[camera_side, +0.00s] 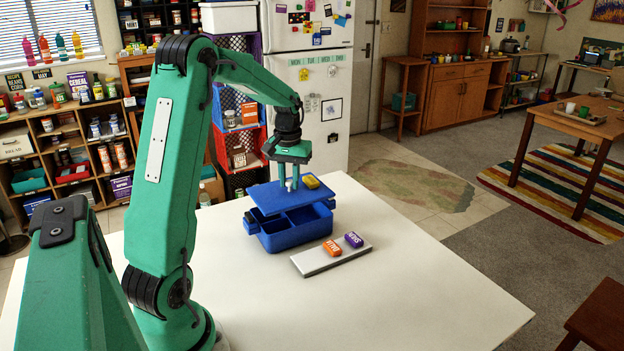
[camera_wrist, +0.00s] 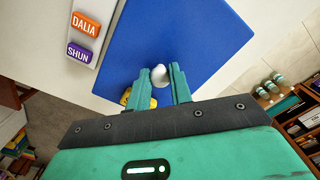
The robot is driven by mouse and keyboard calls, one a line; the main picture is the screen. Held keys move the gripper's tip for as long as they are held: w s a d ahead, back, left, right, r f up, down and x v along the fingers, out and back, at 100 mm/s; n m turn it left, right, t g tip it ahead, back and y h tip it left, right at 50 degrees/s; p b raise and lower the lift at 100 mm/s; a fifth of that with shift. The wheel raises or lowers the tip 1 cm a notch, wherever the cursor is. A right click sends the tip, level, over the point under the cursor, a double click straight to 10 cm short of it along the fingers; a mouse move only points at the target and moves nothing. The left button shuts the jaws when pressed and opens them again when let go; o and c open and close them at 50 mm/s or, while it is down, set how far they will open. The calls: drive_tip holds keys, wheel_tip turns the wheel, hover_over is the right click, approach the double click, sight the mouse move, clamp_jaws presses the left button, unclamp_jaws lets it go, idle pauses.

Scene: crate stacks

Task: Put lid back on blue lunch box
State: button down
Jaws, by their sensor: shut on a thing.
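My gripper (camera_side: 291,184) is shut on the pale round knob of the flat blue lid (camera_side: 268,196). In the wrist view my gripper (camera_wrist: 165,84) has its fingers either side of the knob (camera_wrist: 160,75), with the lid (camera_wrist: 180,35) spread out beyond. The open blue lunch box (camera_side: 293,240) stands on the white table, its compartments showing. The lid is over the box's far side, shifted back from the near compartments. Whether it touches the rim I cannot tell. The box is hidden by the lid in the wrist view.
A grey-white strip (camera_side: 312,263) lies right of the box, carrying an orange DALIA block (camera_side: 332,248) and a purple SHUN block (camera_side: 354,239). The white table's front and right (camera_side: 430,290) are clear.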

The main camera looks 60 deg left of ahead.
drive_tip(key=shift+f, duration=1.6)
drive_tip(key=shift+f, duration=1.15)
idle(2.5)
drive_tip(key=c, duration=0.7)
unclamp_jaws()
drive_tip(key=shift+r, duration=0.15)
drive_tip(key=shift+r, duration=3.35)
